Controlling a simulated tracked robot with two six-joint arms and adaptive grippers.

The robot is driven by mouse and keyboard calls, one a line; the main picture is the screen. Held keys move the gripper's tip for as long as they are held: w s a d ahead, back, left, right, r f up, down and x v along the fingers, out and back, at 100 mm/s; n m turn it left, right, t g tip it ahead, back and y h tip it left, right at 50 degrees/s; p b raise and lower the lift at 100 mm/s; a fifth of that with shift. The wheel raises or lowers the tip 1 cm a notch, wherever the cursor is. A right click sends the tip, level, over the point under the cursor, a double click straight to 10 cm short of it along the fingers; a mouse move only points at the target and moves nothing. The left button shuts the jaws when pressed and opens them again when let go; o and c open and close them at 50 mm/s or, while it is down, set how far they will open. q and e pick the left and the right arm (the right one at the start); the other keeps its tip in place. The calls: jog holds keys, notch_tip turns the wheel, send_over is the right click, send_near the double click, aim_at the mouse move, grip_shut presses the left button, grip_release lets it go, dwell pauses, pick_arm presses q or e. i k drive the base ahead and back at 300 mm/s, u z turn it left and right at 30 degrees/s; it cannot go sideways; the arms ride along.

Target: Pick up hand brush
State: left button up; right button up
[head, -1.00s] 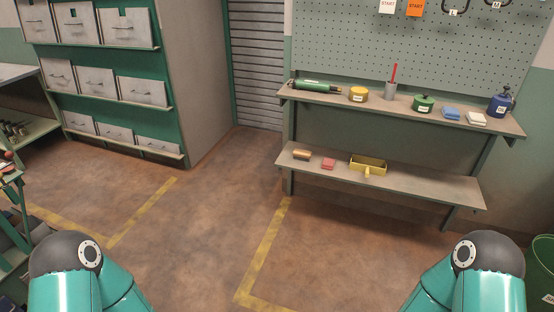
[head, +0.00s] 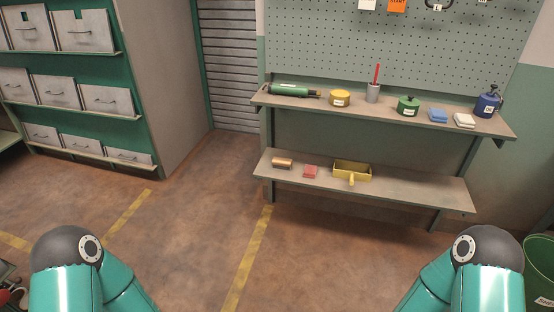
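The hand brush (head: 282,163), with a tan wooden body and darker underside, lies on the left part of the lower shelf (head: 410,190) of the wall bench. A red sponge-like block (head: 311,172) lies just right of it, and a yellow dustpan (head: 352,171) is further right. Both of my arms show only as teal links at the bottom left and bottom right corners. Neither gripper is in view. The brush is well ahead of me and nothing touches it.
The upper shelf (head: 384,113) holds a green tool, a yellow tin, a grey cup, a green pot, blue and white blocks and a blue bottle. A hopper cabinet (head: 100,90) stands left. A green bin (head: 540,265) is at the right edge. The floor ahead is clear.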

aim_at(279, 163)
jog(key=i, duration=0.5)
jog(key=u, duration=0.2)
jog(key=k, duration=0.8)
jog(key=z, duration=0.35)
jog(key=i, duration=2.25)
jog(key=u, duration=0.25)
